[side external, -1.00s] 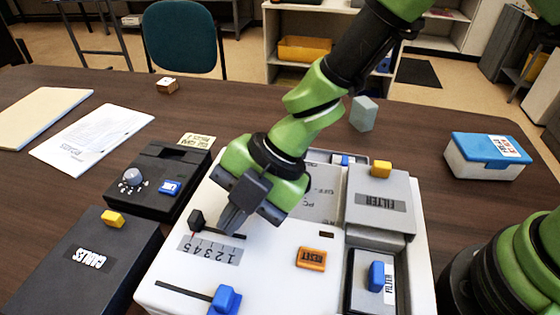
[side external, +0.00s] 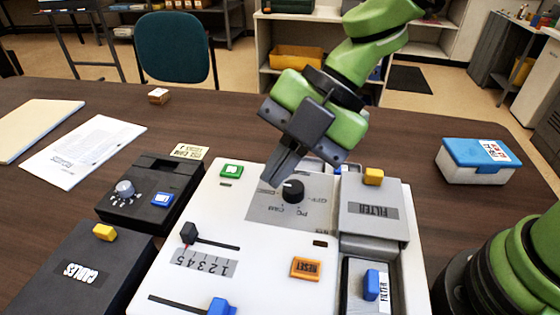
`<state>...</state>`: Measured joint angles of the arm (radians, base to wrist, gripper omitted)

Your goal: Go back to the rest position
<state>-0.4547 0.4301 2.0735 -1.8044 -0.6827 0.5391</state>
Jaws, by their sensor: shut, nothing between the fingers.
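My gripper (side external: 272,180) is shut and empty. It is raised above the far part of the white panel (side external: 209,207), with its fingertips pointing down near the black rotary knob (side external: 293,190). I cannot tell from this view how far above the panel the fingertips are. The black slider (side external: 189,232) stands at the left end of its slot, beside the numbered scale (side external: 205,264). My arm rises from the gripper toward the top right.
The panel carries a green button (side external: 231,170), an orange RESET button (side external: 306,268), a blue slider (side external: 222,307) and grey FILTER lids (side external: 375,215). A blue-lidded box (side external: 478,160) stands right.

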